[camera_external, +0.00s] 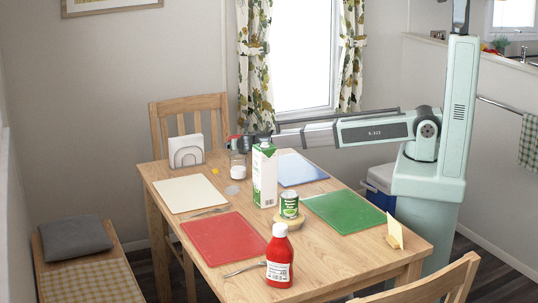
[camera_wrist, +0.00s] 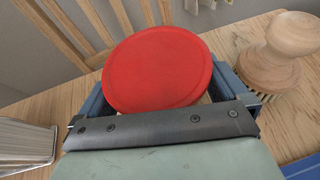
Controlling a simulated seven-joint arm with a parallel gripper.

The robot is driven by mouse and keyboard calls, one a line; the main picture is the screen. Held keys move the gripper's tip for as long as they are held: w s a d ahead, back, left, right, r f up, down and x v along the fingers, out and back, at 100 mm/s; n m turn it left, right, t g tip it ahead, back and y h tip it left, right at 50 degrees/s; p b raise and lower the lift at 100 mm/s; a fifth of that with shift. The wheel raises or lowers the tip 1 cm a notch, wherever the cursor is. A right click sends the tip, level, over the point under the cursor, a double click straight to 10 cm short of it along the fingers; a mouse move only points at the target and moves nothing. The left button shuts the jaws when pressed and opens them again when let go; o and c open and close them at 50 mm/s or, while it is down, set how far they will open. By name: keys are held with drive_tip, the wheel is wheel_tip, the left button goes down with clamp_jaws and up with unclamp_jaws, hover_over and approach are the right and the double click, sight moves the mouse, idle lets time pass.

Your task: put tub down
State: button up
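The tub (camera_wrist: 158,68) has a round red lid, which fills the middle of the wrist view. My gripper (camera_wrist: 165,92) has a blue finger on each side of it, close against its sides. The lid hides most of the tub's body and the fingertips. In the external view my gripper (camera_external: 243,143) is at the far side of the table, beside the napkin holder. The tub's red edge (camera_external: 232,140) shows there, partly hidden by the gripper and above a small clear jar (camera_external: 237,167). I cannot tell whether the tub touches the table.
The napkin holder (camera_external: 187,154) stands left of my gripper, a wooden-handled brush (camera_wrist: 280,50) to its right in the wrist view. A tall carton (camera_external: 264,175), a green can (camera_external: 289,206) and a red bottle (camera_external: 279,258) stand nearer. A chair back (camera_external: 190,115) is behind the table.

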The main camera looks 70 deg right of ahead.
drive_tip(key=shift+r, duration=0.2)
drive_tip(key=v, duration=1.2)
